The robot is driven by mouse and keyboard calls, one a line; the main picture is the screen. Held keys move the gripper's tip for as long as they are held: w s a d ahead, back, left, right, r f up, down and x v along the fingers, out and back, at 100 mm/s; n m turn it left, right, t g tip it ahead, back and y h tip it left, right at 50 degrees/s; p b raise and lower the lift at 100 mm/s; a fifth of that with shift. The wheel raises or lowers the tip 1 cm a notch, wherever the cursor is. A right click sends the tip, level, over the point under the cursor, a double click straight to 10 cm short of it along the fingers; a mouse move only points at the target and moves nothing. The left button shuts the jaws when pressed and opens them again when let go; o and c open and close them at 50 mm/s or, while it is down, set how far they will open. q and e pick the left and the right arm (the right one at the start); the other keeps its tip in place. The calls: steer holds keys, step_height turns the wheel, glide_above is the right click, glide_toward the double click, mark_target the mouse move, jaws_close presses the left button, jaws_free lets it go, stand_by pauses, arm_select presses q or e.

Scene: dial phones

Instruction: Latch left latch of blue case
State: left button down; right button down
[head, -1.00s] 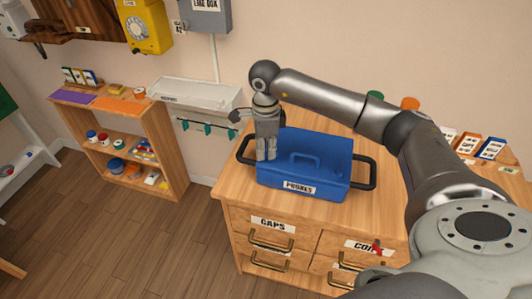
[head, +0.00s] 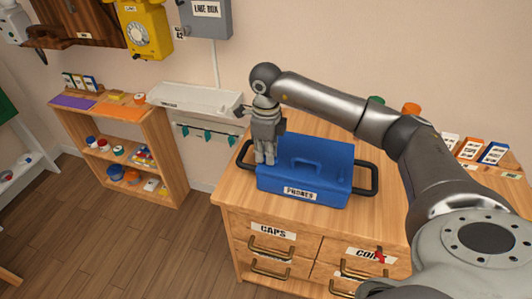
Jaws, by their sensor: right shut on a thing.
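The blue case (head: 322,172) stands on the wooden drawer cabinet with a "PHONES" label on its front and a dark handle loop on each side. My right gripper (head: 265,161) points down at the case's left end, its fingertips at the upper left front corner. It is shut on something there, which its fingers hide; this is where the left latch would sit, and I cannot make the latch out. No right latch can be told at this size. My left gripper is not in view.
The wooden cabinet (head: 232,189) has drawers labelled "CAPS" and "COINS"-like text. A low shelf (head: 172,157) with small goods stands to the left. A white tray (head: 195,96) hangs on the wall behind. Colored boxes (head: 493,153) stand at the right.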

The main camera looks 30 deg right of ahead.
steer(key=c, duration=1.5)
jaws_free()
steer(key=shift+r, duration=0.15)
step_height(320, 180, up, 12)
steer(key=shift+f, duration=0.15)
steer(key=shift+a, duration=0.1)
